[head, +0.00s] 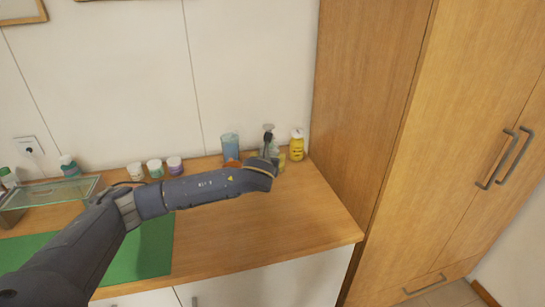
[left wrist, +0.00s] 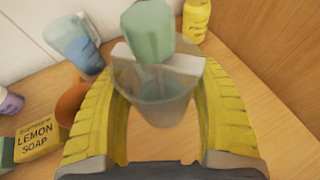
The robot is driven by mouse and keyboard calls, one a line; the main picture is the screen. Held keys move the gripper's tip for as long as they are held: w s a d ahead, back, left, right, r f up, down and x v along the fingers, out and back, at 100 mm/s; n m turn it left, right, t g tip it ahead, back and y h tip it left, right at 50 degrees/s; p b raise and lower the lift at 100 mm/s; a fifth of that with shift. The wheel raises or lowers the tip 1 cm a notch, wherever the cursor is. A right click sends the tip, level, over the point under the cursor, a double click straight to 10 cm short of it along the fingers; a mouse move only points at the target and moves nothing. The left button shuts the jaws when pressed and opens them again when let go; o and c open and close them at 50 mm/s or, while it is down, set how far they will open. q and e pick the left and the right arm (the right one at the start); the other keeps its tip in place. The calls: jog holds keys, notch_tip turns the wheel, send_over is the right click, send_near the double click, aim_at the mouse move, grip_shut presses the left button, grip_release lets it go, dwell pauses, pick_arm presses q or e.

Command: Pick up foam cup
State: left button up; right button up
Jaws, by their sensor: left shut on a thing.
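The foam cup (left wrist: 160,100) is a translucent grey vessel with a pale green top piece (left wrist: 147,30) and a white bar across it. My left gripper (left wrist: 160,75) has its yellow fingers closed on both sides of it. In the head view, the pale upper part of the cup (head: 268,129) shows at the back right of the counter, above my left gripper (head: 270,150). My wrist hides its lower part there. I cannot tell whether its base touches the wood. My right gripper is in neither view.
A blue cup (head: 230,146), a yellow bottle (head: 297,146) and a lemon soap box (left wrist: 38,140) stand close by. An orange-brown round thing (left wrist: 72,103) is beside the left finger. Small jars (head: 155,168) line the wall. A tall wooden cabinet (head: 365,90) bounds the right. The front right counter is clear.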

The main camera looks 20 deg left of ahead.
pick_arm(q)
jog(key=s+a, duration=0.1)
jog(key=s, duration=1.3)
jog(key=shift+a, duration=0.4)
